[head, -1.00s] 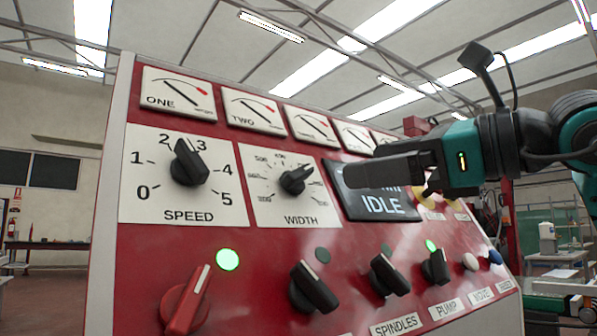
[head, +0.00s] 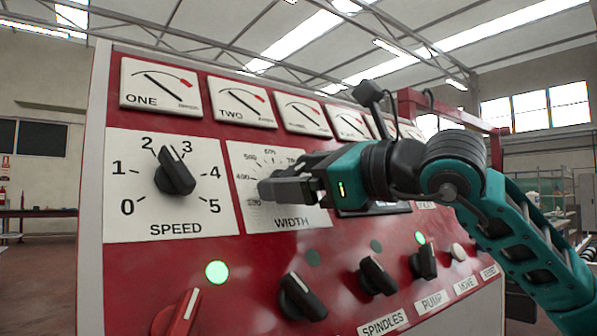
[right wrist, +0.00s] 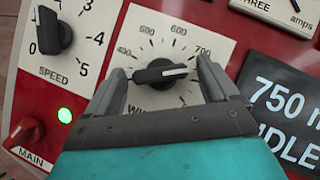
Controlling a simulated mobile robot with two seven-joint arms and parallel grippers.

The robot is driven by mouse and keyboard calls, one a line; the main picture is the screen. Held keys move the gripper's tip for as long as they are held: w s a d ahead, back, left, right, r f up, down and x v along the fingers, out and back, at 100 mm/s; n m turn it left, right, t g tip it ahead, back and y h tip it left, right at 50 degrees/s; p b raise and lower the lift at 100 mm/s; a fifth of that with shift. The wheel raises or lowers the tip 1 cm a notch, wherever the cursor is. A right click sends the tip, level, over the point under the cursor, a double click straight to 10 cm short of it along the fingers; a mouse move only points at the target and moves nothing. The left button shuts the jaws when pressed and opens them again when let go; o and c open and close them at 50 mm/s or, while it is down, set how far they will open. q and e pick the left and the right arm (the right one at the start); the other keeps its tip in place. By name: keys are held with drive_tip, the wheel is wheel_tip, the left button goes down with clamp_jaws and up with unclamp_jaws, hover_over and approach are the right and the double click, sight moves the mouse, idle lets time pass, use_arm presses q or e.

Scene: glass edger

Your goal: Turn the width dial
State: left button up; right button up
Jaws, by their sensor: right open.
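The width dial is a black knob with a white pointer line (right wrist: 160,72) on a white scale plate (right wrist: 147,28). In the right wrist view the pointer points right, below the 700 mark. My right gripper (right wrist: 163,76) is open, with one finger on each side of the knob. Gaps show between fingers and knob; contact is not clear. In the head view my right gripper (head: 268,189) is in front of the width plate (head: 240,160) and hides the knob. My left gripper is not in view.
The speed dial (head: 175,172) is left of the width plate. Gauges line the top of the red panel. Lower down are a red main switch (head: 178,315), black switches (head: 302,297) and green lamps (head: 217,272). The display (right wrist: 283,105) reads 750 and IDLE.

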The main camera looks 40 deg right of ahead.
drive_tip(key=c, duration=1.1)
drive_tip(key=shift+o, duration=0.2)
drive_tip(key=shift+n, duration=0.4)
drive_tip(key=shift+d+n+y, duration=0.1)
drive_tip(key=shift+n+y, duration=0.2)
drive_tip(key=n, duration=0.1)
drive_tip(key=n+g+y, duration=0.1)
drive_tip(key=shift+r+n+g, duration=0.2)
drive_tip(key=shift+n+g, duration=0.1)
drive_tip(key=n+p, duration=0.1)
drive_tip(key=n, duration=0.1)
drive_tip(key=n+g+y+p, duration=0.1)
drive_tip(key=n, duration=0.1)
drive_tip(key=shift+d+r+g, duration=0.15)
drive_tip(key=shift+g, duration=0.15)
drive_tip(key=shift+n+g+y+p, duration=0.3)
drive_tip(key=shift+n+g+p, duration=0.1)
drive_tip(key=shift+n+p, duration=0.2)
